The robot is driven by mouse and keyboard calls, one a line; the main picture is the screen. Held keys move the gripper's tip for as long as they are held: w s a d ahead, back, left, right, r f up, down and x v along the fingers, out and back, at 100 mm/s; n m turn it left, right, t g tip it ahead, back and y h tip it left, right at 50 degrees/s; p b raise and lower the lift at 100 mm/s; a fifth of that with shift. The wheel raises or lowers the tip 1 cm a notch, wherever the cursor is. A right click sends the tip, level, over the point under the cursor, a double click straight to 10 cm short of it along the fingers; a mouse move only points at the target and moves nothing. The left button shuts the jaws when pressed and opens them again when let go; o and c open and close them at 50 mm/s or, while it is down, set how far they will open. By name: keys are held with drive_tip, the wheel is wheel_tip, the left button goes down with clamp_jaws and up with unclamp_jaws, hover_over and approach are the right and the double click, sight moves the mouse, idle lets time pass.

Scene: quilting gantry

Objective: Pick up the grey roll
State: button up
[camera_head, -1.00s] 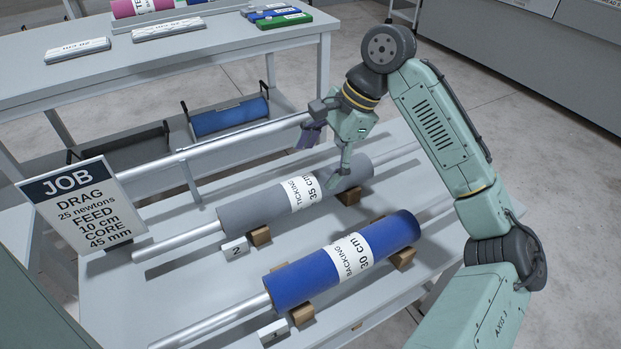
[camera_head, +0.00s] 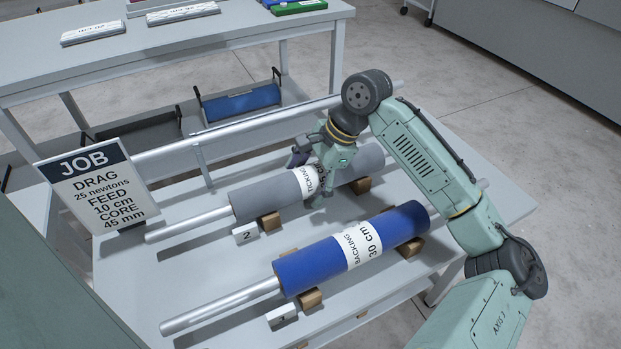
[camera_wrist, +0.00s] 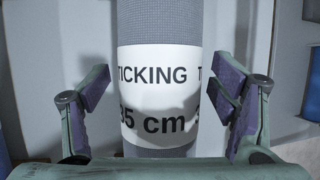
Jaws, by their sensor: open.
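The grey roll (camera_head: 266,194) lies on wooden blocks on the grey table, with a metal bar through it. Its white label reads TICKING and 35 cm. My gripper (camera_head: 308,178) is over the label, its fingers on either side of the roll. In the wrist view the roll (camera_wrist: 160,22) runs up the middle between the two open purple-padded fingers (camera_wrist: 166,92), with a gap on each side. The fingers are not closed on it. In the head view my gripper hides part of the label.
A blue BACKING roll (camera_head: 310,266) lies parallel in front. A bare metal bar (camera_head: 230,131) runs behind. A JOB sign (camera_head: 97,187) stands at the left. A white-topped bench (camera_head: 130,50) with flat packs is at the back left. Number tag 2 (camera_head: 245,234) stands before the grey roll.

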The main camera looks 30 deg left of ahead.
clamp_jaws()
idle(1.0)
